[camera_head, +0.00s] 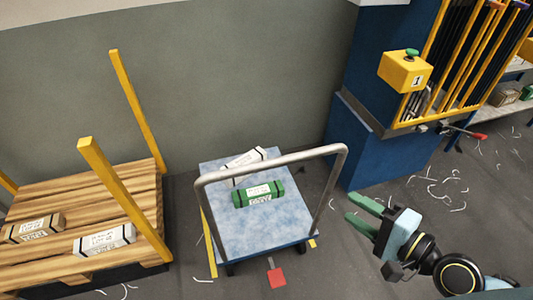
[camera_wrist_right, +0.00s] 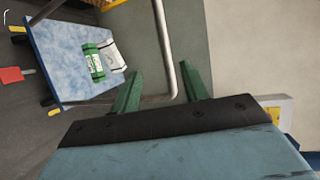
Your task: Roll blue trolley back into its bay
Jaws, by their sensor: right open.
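The blue trolley (camera_head: 262,231) stands on the floor in the middle of the head view, with a grey tube handle (camera_head: 270,161) along its near side. On its deck lie a green-wrapped bundle (camera_head: 259,194) and a white bundle (camera_head: 244,166). My right gripper (camera_head: 356,210) is open and empty, to the right of the trolley and apart from it. In the right wrist view the trolley deck (camera_wrist_right: 62,62) is at upper left, and the handle (camera_wrist_right: 165,45) shows beyond the open green fingers (camera_wrist_right: 168,90). My left gripper is not in view.
A wooden pallet (camera_head: 75,189) with yellow posts and several bundles stands at left. The blue loom machine (camera_head: 367,148) with a yellow button box (camera_head: 404,71) stands at right. A red pedal (camera_head: 277,277) juts from the trolley's near edge. Yellow floor lines (camera_head: 209,250) flank the trolley. Thread scraps litter the floor.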

